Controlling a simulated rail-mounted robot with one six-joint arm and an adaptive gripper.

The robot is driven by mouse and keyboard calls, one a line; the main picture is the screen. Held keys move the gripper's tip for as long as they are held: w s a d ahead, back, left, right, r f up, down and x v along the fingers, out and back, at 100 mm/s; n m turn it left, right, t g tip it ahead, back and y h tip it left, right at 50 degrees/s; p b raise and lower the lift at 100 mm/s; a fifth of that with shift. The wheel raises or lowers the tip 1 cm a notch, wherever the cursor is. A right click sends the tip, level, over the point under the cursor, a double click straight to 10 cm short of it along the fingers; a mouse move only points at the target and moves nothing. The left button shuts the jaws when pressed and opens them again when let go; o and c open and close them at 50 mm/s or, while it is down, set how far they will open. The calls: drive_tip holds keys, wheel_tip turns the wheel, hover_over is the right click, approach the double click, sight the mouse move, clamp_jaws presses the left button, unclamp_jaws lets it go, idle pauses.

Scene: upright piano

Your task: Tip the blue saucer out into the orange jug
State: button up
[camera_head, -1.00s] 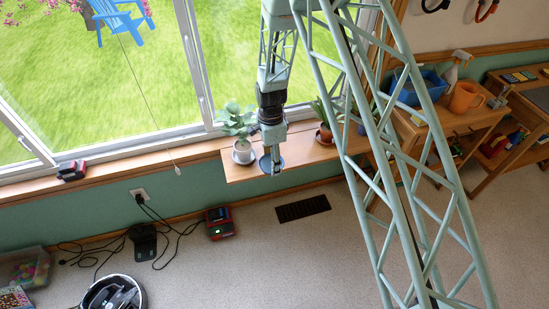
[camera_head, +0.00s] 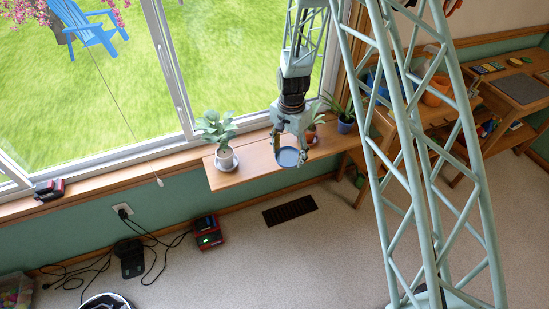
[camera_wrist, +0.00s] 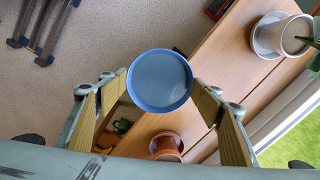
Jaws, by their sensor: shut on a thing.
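The blue saucer (camera_head: 289,158) is held between the fingers of my gripper (camera_head: 288,152), just off the front of the wooden shelf. In the wrist view the round saucer (camera_wrist: 160,80) sits between the two fingertips (camera_wrist: 160,84), with its inside facing the camera. A paler patch shows in its bowl; I cannot tell what it is. The orange jug (camera_head: 437,90) stands to the right on a wooden unit, partly behind my arm's lattice.
A blue bin (camera_head: 378,84) stands left of the jug. A window lies behind. Open carpet is in front.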

drive_tip(key=s+d+r+n, duration=0.1)
drive_tip(key=d+r+n, duration=0.2)
drive_tip(key=d, duration=0.5)
drive_tip(key=s+d+r+n, duration=0.2)
drive_tip(key=d+r+n, duration=0.2)
drive_tip(key=d, duration=0.4)
drive_tip(key=shift+d+n, duration=0.25)
drive_tip(key=shift+n, duration=0.05)
drive_tip(key=shift+s+d, duration=0.1)
